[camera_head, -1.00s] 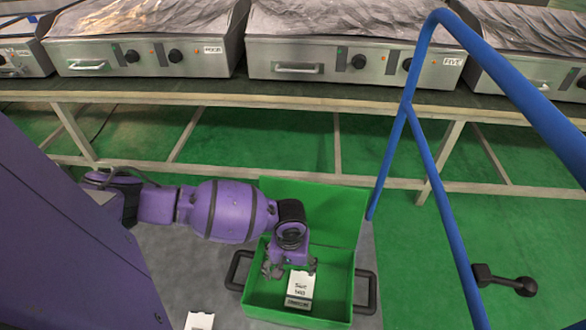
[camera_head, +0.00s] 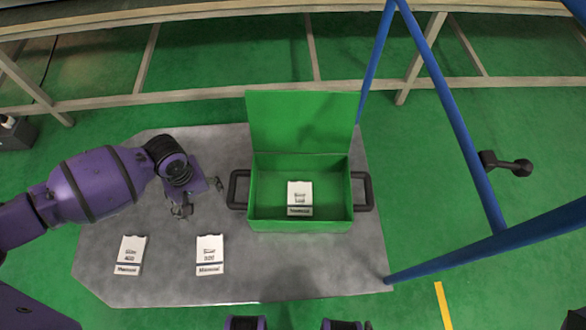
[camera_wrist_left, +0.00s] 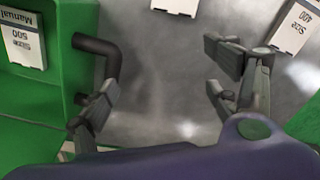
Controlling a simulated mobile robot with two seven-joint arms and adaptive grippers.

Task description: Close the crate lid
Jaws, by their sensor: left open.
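The green crate (camera_head: 302,226) stands on the grey mat with its opening up. Its green lid (camera_head: 302,122) is open, standing up along the crate's far side. A white box marked Manual (camera_head: 300,196) lies inside; it also shows in the left wrist view (camera_wrist_left: 22,42). My left gripper (camera_head: 200,197) is open and empty, left of the crate and its left black handle (camera_head: 236,189). In the left wrist view my gripper (camera_wrist_left: 160,95) has its fingers wide apart over the mat, with the handle (camera_wrist_left: 105,60) near the left finger. My right gripper is not visible.
Two more white boxes, a left one (camera_head: 130,254) and a right one (camera_head: 209,254), lie on the grey mat (camera_head: 310,275) in front of my left gripper. Blue rails (camera_head: 450,110) stand right of the crate. A wooden table frame (camera_head: 200,92) runs behind it.

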